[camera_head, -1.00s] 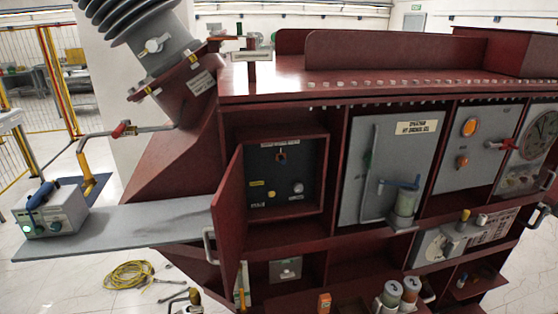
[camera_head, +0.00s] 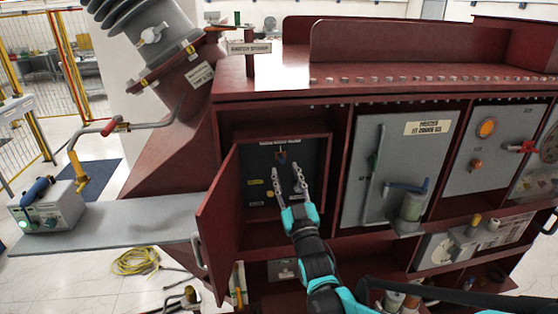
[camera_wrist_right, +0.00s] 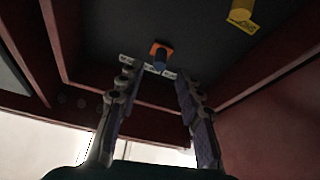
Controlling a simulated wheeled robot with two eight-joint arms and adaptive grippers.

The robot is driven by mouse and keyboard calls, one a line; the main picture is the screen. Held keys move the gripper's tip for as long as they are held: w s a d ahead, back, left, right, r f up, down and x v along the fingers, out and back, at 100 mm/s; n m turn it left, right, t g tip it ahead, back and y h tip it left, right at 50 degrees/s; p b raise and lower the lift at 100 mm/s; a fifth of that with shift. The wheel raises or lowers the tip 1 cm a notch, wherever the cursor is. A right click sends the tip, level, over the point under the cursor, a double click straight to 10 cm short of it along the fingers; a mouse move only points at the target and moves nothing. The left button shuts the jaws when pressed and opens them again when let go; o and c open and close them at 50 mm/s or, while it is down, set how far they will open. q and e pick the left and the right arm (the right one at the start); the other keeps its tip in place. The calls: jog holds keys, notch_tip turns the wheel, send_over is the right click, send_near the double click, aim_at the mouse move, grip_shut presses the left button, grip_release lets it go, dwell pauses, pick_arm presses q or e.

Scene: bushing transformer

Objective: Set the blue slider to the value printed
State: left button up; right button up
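The blue slider (camera_head: 281,157) is a small blue knob with an orange part, high on the dark panel (camera_head: 256,171) inside the open red cabinet. In the right wrist view the slider (camera_wrist_right: 160,57) shows between and beyond the fingertips, beside a pale strip (camera_wrist_right: 145,66) whose print I cannot read. My right gripper (camera_head: 287,173) is open in front of the panel, just below the slider. In the wrist view its fingers (camera_wrist_right: 155,80) stand apart with nothing visibly held; contact with the slider cannot be told. My left gripper is not in view.
The red cabinet door (camera_head: 219,213) stands open at the left. A yellow part (camera_wrist_right: 241,12) sits on the panel. The cabinet's side walls stand close around the gripper.

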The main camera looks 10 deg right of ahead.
aim_at(283, 162)
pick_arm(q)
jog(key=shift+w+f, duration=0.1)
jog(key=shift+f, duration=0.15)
pick_arm(e)
jog(key=shift+x, duration=2.65)
grip_shut()
jog(key=shift+a, duration=2.15)
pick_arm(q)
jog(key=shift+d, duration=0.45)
pick_arm(e)
jog(key=shift+f, duration=0.1)
grip_release()
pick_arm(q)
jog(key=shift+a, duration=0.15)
pick_arm(e)
jog(key=shift+a, duration=0.15)
